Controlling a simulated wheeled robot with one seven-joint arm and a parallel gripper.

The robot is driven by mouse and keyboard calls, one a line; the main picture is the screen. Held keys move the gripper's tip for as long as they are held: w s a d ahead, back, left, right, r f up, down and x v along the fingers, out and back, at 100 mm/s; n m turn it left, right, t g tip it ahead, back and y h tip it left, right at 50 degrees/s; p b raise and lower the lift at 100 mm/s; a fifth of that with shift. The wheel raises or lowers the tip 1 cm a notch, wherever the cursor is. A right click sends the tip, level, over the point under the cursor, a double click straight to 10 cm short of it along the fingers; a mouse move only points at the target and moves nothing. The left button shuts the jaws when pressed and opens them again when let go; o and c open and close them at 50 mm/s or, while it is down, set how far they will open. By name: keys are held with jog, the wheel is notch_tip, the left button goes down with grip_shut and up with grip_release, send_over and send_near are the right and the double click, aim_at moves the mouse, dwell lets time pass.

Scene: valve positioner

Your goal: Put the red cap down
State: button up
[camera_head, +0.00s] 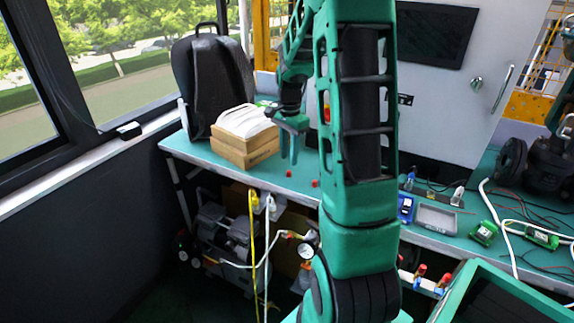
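My gripper (290,158) hangs over the green-topped workbench (215,165), fingers pointing down. A gap shows between its two fingers, and I see nothing held in it. A small red cap (289,173) shows on the bench just below the fingertips, apart from them in the picture. A second small red piece (315,183) lies on the bench to its right, near the front edge. Both are very small in this view, so their exact shape cannot be told.
A cardboard box (243,152) with white papers stands left of my gripper, in front of a black backpack (212,75). A blue meter (405,208), a grey tray (436,219) and cables lie on the right. A grey cabinet panel (440,110) stands behind. My arm hides the bench's middle.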

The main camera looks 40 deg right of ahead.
aim_at(289, 171)
notch_tip(289, 171, up, 6)
jog(key=s+a+r+n, duration=0.45)
jog(key=s+a, duration=0.35)
jog(key=s, duration=0.4)
jog(key=s+a+f+n, duration=0.1)
jog(key=s+a+n, duration=0.2)
jog(key=s, duration=0.4)
jog(key=s+a+f+n, duration=0.1)
jog(key=s+a+n, duration=0.3)
jog(key=s, duration=0.4)
jog(key=shift+a+f+n, duration=0.15)
jog(key=shift+f+n, duration=0.15)
jog(key=shift+n, duration=0.05)
